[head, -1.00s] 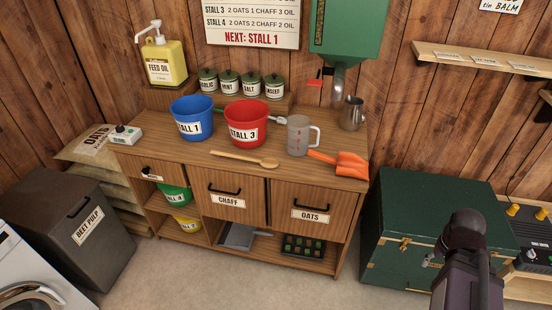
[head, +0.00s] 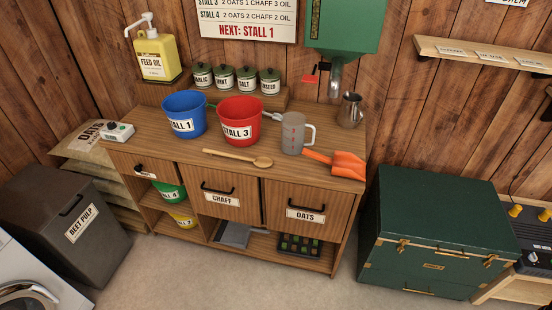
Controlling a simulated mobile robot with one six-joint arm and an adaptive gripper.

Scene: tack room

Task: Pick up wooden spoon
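The wooden spoon (head: 236,157) lies flat near the front edge of the wooden cabinet top (head: 150,130). Its handle points left and its round bowl end is to the right. The red STALL 3 bucket (head: 239,121) stands just behind it, and the grey measuring jug (head: 292,133) stands to the right of its bowl end. Nothing covers the spoon. My gripper is not in view.
A blue STALL 1 bucket (head: 184,114) stands left of the red one. An orange scoop (head: 342,164) and a metal pitcher (head: 350,110) are at the right. A green chest (head: 437,230) stands right of the cabinet. The floor in front is clear.

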